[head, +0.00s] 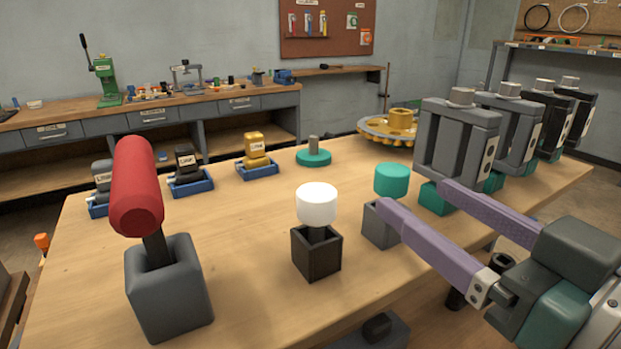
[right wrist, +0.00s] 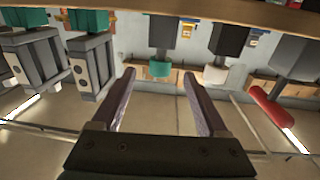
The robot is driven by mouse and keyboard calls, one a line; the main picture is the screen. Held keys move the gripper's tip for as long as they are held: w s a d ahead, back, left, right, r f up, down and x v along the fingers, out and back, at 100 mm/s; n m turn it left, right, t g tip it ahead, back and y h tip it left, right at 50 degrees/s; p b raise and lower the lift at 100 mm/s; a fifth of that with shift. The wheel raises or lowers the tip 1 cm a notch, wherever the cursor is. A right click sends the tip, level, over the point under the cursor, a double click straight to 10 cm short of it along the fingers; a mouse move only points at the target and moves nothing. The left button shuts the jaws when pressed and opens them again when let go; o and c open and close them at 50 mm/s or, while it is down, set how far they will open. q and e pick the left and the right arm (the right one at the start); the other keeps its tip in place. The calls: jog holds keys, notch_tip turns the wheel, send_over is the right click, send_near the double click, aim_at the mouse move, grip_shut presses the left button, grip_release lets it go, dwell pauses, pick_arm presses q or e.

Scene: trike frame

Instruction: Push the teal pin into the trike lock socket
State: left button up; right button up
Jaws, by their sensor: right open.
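A teal cylindrical head (head: 391,180), which I take as the teal pin, stands upright over a small grey block (head: 378,228). It also shows in the right wrist view (right wrist: 160,69), between the fingertips in the picture. My right gripper (head: 418,197) is open and empty, its purple fingers reaching in from the right. One finger overlaps the grey block in the head view; I cannot tell if it touches. Grey forked brackets (head: 458,140) on teal bases stand at the right; I cannot tell which part is the lock socket. My left gripper is not in view.
A white-headed piece (head: 317,204) in a dark block stands left of the teal head. A red-headed piece (head: 137,185) stands at the front left. A teal disc with a peg (head: 313,157) and a yellow gear (head: 392,128) lie behind.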

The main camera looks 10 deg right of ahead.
jog(key=p+x, duration=0.1)
jog(key=x, duration=0.7)
jog(key=shift+w+a+r, duration=0.1)
jog(key=shift+w+r, duration=0.05)
jog(key=shift+w, duration=0.25)
grip_shut()
